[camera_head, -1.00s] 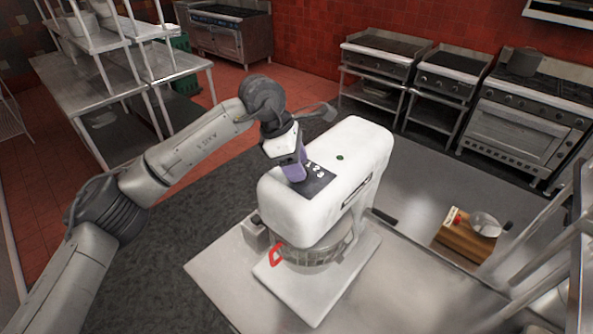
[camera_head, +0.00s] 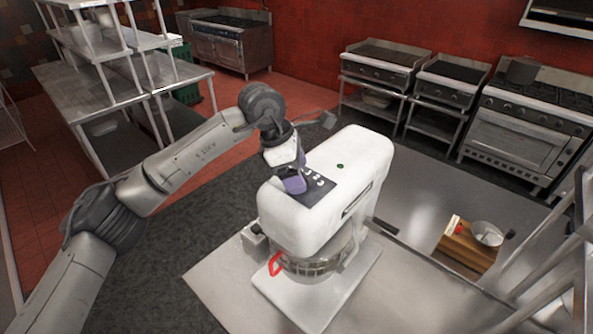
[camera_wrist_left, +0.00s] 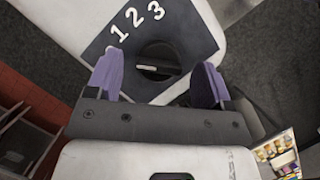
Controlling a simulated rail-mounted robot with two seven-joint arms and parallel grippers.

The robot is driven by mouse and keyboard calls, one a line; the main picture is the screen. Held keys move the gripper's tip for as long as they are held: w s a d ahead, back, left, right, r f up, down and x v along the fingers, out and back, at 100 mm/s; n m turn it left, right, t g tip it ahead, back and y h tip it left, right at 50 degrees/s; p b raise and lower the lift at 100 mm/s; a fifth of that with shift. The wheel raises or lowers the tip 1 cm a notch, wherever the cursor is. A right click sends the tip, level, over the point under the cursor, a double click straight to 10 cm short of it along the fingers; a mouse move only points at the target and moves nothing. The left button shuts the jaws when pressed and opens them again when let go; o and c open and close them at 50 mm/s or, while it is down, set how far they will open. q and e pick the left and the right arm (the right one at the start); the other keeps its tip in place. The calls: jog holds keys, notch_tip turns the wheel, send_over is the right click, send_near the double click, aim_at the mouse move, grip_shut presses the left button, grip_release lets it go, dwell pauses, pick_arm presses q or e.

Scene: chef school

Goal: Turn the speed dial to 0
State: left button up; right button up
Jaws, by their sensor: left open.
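The white stand mixer (camera_head: 300,222) stands on the metal counter. Its dark dial panel (camera_head: 327,182) is on the top, and white digits show on it. In the left wrist view, the round black speed dial (camera_wrist_left: 160,52) has a light pointer bar lying nearly level across the picture, and the digits 1, 2 and 3 stand above it; no 0 shows. My left gripper (camera_head: 294,184) is at the panel. Its purple fingers (camera_wrist_left: 158,78) are open, one on either side of the dial, with gaps visible. In the head view the gripper hides the dial.
The mixer bowl with a red handle (camera_head: 276,264) sits below the mixer head. Bare counter (camera_head: 215,280) lies in front and to the left. A wooden board with a metal bowl (camera_head: 468,245) is at the right, near a metal rack. Metal shelving (camera_head: 95,75) stands at the back left.

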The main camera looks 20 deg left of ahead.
pick_arm(q)
jog(key=b+v, duration=0.2)
jog(key=v, duration=1.1)
jog(key=shift+a+r, duration=0.2)
jog(key=shift+r, duration=0.15)
